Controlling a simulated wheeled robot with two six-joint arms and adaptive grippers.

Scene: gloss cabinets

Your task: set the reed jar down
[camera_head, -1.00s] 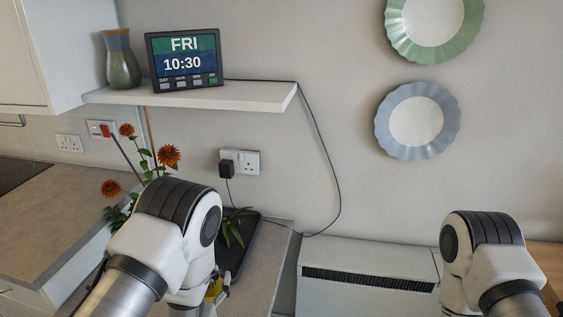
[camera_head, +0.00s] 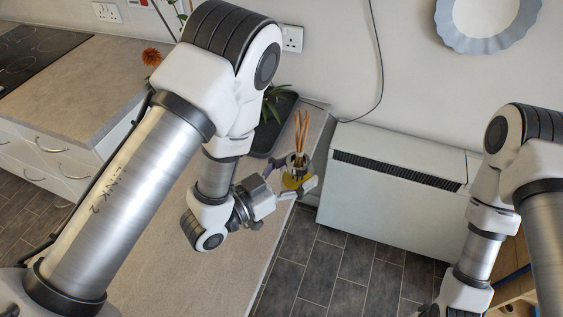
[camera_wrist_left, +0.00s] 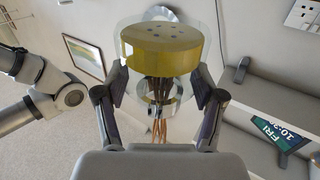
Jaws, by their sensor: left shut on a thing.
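The reed jar (camera_head: 299,162) is a small glass jar with yellow liquid and several thin brown reeds standing up out of it. My left gripper (camera_head: 288,182) is shut on it from the left, and its fingers partly cover the glass. In the head view the jar appears over the right edge of the counter (camera_head: 216,268); its height above it is hard to tell. In the left wrist view the jar (camera_wrist_left: 162,55) sits between the two fingers, liquid at the top of the picture and reeds pointing down. My right gripper is out of view at the bottom right.
A black tray (camera_head: 284,112) with a green plant (camera_head: 270,104) stands at the counter's back. The near counter is mostly bare. A white heater (camera_head: 390,190) stands to the right against the wall, with dark floor tiles in front. An orange flower (camera_head: 151,57) is behind my left arm.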

